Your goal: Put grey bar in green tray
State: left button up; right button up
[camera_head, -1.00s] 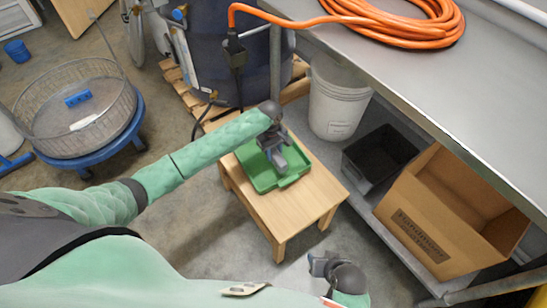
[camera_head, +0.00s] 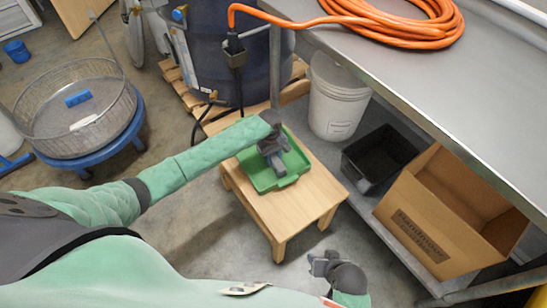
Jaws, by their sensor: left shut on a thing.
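The green tray (camera_head: 292,177) lies on a small wooden table in the middle of the view. My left gripper (camera_head: 275,158) is over the tray, pointing down, and is shut on the grey bar (camera_head: 280,168). The bar is small and partly hidden by the gripper; I cannot tell whether it touches the tray floor. My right gripper (camera_head: 318,265) is low in the view, in front of the table and away from the tray; its finger gap is not clear.
The wooden table (camera_head: 290,215) has bare top in front of the tray. A white bucket (camera_head: 335,100), a black bin (camera_head: 378,155) and a cardboard box (camera_head: 440,215) stand to the right under a metal bench (camera_head: 440,100). A wire basket (camera_head: 75,110) on a blue stand is at left.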

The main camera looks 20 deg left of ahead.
jog(key=shift+r, duration=0.25)
pick_arm(q)
jog(key=o, duration=1)
jog(key=shift+o, duration=0.2)
pick_arm(e)
jog(key=shift+w, duration=0.1)
